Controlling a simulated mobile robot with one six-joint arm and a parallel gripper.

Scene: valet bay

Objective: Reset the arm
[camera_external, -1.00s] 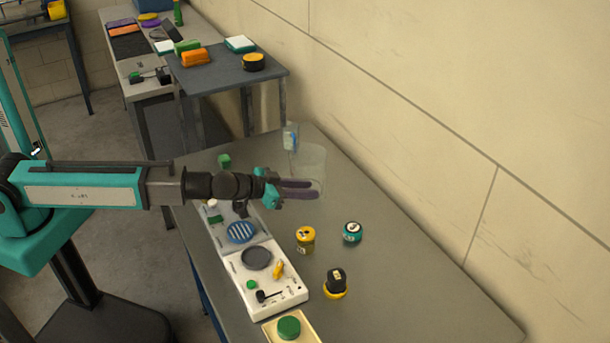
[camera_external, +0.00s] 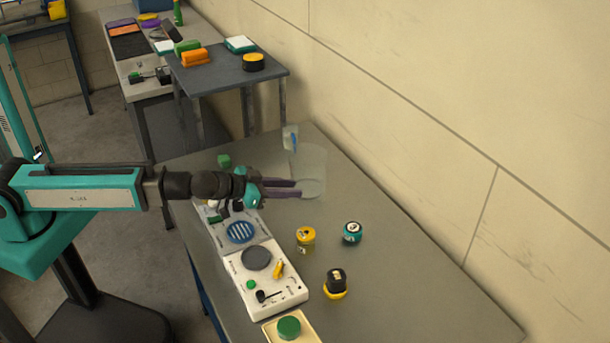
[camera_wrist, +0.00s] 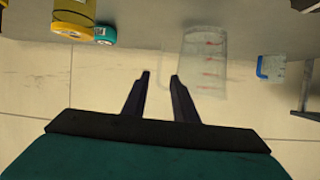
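My gripper (camera_external: 298,188) reaches out level over the grey table (camera_external: 400,265) in the external view, its two purple fingers pointing right. In the wrist view the fingers of my gripper (camera_wrist: 160,80) are apart with nothing between them. A clear beaker (camera_external: 310,160) stands on the table at the fingertips in the external view; the beaker (camera_wrist: 204,65) is beyond and right of the fingers in the wrist view. Whether a finger touches it I cannot tell.
A white device (camera_external: 268,283) with a dark round plate lies below my gripper. Yellow (camera_external: 306,236), teal (camera_external: 352,232) and black-yellow (camera_external: 336,280) containers stand to its right. A small clear cup (camera_external: 290,138) stands behind the beaker. The table's right part is bare; a wall (camera_external: 480,130) bounds it.

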